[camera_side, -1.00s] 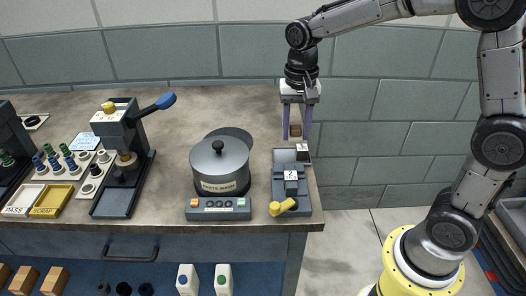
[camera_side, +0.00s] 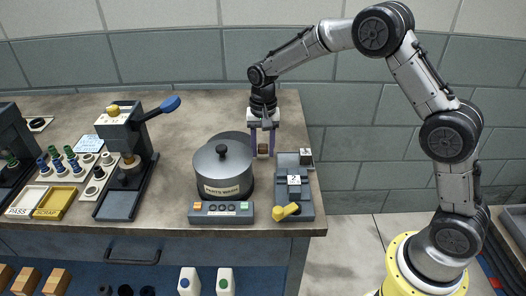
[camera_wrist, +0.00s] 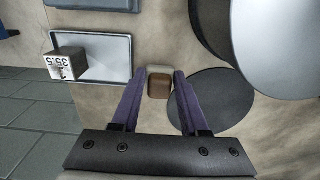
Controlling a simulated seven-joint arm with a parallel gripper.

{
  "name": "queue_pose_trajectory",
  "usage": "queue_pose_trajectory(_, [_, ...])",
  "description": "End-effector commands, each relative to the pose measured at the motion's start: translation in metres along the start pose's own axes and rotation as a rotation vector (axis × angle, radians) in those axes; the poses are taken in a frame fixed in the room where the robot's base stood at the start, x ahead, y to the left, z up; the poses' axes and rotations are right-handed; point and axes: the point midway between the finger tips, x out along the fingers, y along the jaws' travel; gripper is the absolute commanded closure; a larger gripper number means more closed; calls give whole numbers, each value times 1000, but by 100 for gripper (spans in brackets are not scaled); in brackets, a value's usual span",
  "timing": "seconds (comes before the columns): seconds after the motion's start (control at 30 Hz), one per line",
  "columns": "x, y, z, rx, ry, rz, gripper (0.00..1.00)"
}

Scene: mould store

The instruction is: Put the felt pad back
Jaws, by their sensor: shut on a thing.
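My gripper (camera_side: 263,153) is shut on a small brown and cream block, which I take to be the felt pad (camera_side: 263,149). In the wrist view the felt pad (camera_wrist: 159,87) sits between the tips of the two purple fingers. It is over the back right of the bench, right of the lidded pot (camera_side: 223,172) and behind the grey device with the yellow handle (camera_side: 293,190). I cannot tell exactly how high it is above the bench. A flat dark disc (camera_wrist: 222,101) lies on the bench beside the pot, partly hidden by it in the side view.
A control box (camera_side: 221,213) stands in front of the pot. A lever press (camera_side: 122,150) and small trays (camera_side: 54,203) are at the left. The bench's back middle is clear.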

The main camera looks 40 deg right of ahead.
Motion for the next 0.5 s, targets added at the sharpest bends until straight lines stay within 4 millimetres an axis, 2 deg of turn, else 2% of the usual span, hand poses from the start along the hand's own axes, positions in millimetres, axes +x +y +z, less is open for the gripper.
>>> queue_pose_trajectory(0.1, [13, 0, 0, 0, -1, 1, 100])
queue_pose_trajectory(0.47, [16, 0, 0, 0, 0, 0, 100])
queue_pose_trajectory(0.5, [16, 0, 0, 0, 1, 0, 53])
